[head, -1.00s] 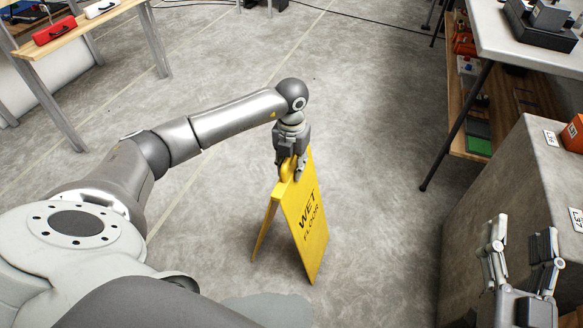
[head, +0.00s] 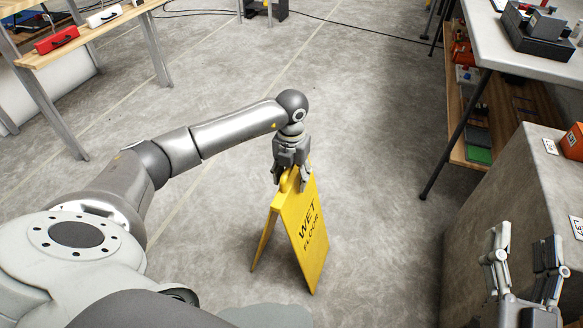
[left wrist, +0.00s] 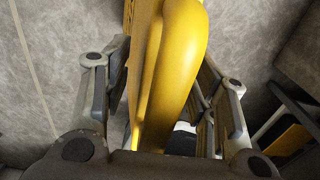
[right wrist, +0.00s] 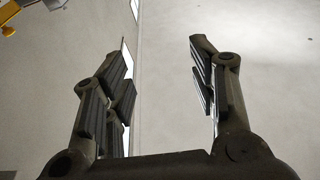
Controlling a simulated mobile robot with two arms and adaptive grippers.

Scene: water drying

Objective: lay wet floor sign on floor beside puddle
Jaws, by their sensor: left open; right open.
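The yellow wet floor sign (head: 309,238) stands upright on the floor as an A-frame, its lettered panel facing right. My left gripper (head: 292,184) is open around the top of the sign, with a finger on either side. In the left wrist view the sign's yellow top (left wrist: 172,75) lies between the open fingers (left wrist: 160,95). The puddle (head: 268,316) is a grey-green patch at the bottom edge of the head view, just in front of the sign and partly cut off. My right gripper (head: 522,258) is open and empty at the lower right.
A grey block (head: 500,195) with an orange box (head: 573,142) on it stands at the right. A table with shelves (head: 482,45) is behind it. A wooden bench (head: 90,38) with toolboxes stands at the upper left. The middle floor is clear.

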